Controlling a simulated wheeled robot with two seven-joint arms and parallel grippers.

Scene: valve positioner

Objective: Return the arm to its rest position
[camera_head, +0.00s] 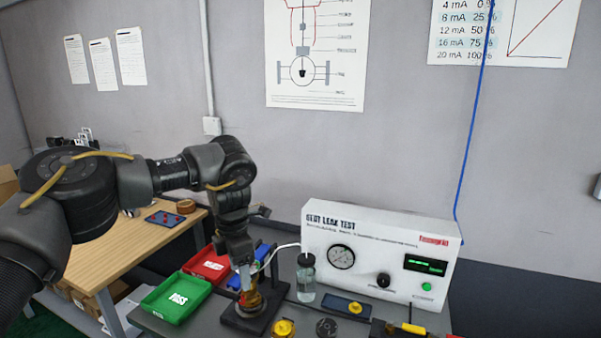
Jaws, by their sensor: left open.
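My left arm (130,185) comes in from the left and bends down over the grey bench. My left gripper (246,277) points downward at a brass-coloured fitting (248,300) on a dark block (240,322). Its jaws are open and close around or just above the fitting; I cannot tell if they touch it. My right gripper is not in view.
A white leak test box (380,250) with a gauge stands at the right, a clear bottle (306,280) beside it. A green tray (176,298) and a red tray (210,265) lie left of the gripper. Yellow parts (283,328) lie in front. A wooden table (125,245) stands at the left.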

